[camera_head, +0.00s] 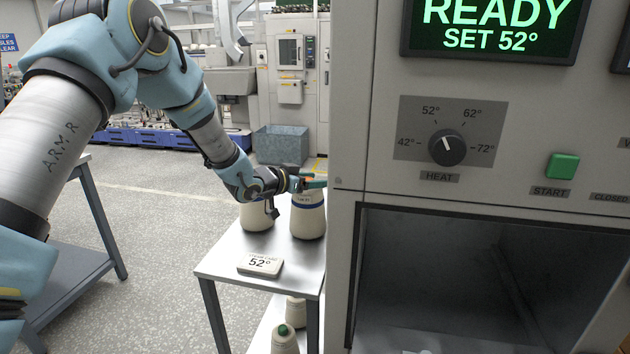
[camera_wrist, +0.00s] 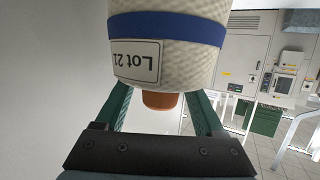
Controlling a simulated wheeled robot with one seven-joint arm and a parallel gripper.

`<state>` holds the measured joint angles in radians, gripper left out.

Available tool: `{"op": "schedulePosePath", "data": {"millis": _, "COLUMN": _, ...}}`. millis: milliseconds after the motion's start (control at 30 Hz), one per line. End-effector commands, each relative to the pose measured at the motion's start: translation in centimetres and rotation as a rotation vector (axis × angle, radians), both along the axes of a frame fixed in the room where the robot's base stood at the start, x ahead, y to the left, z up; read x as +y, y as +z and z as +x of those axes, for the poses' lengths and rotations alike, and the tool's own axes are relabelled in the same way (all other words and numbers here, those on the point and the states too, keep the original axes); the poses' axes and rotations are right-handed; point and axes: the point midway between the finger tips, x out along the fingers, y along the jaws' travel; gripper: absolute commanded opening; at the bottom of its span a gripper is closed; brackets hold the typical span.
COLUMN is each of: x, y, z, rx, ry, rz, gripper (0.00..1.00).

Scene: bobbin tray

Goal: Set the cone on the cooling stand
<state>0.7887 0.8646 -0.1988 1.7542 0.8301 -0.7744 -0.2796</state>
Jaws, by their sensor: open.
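A cream cone with a blue band (camera_head: 308,222) stands upright on a steel side table (camera_head: 225,262), beside the heater cabinet. In the wrist view the same cone (camera_wrist: 170,40) fills the upper middle, with a "Lot 21" label and a brown tip. My gripper (camera_head: 314,183) is at the cone's top. Its green fingers (camera_wrist: 162,100) are open, one on each side of the brown tip; I cannot tell whether they touch it. A second cream cone (camera_head: 256,216) stands to the left, partly hidden by my wrist. I cannot tell which surface is the cooling stand.
A card marked 52° (camera_head: 260,263) lies on the table's front. More cones (camera_head: 285,341) sit on a lower shelf. The cabinet (camera_head: 348,120) stands close on the right, its chamber (camera_head: 480,280) open; its screen reads READY, SET 52°. Another grey table (camera_head: 75,255) is at left; floor between is clear.

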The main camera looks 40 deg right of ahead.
Motion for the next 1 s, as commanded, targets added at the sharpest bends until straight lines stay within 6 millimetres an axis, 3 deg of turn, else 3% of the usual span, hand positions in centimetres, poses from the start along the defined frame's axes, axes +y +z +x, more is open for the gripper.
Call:
{"op": "schedulePosePath", "data": {"millis": 233, "x": 0.6, "y": 0.3, "z": 0.1, "rx": -0.001, "ry": 0.002, "rz": -0.001, "gripper": 0.71}}
{"op": "schedulePosePath", "data": {"millis": 700, "x": 9.3, "y": 2.9, "z": -0.1, "rx": -0.002, "ry": 0.003, "rz": -0.001, "gripper": 0.71}}
{"op": "schedulePosePath", "data": {"millis": 1000, "x": 11.5, "y": 3.7, "z": -0.2, "rx": 0.001, "ry": 0.000, "rz": 0.000, "gripper": 0.71}}
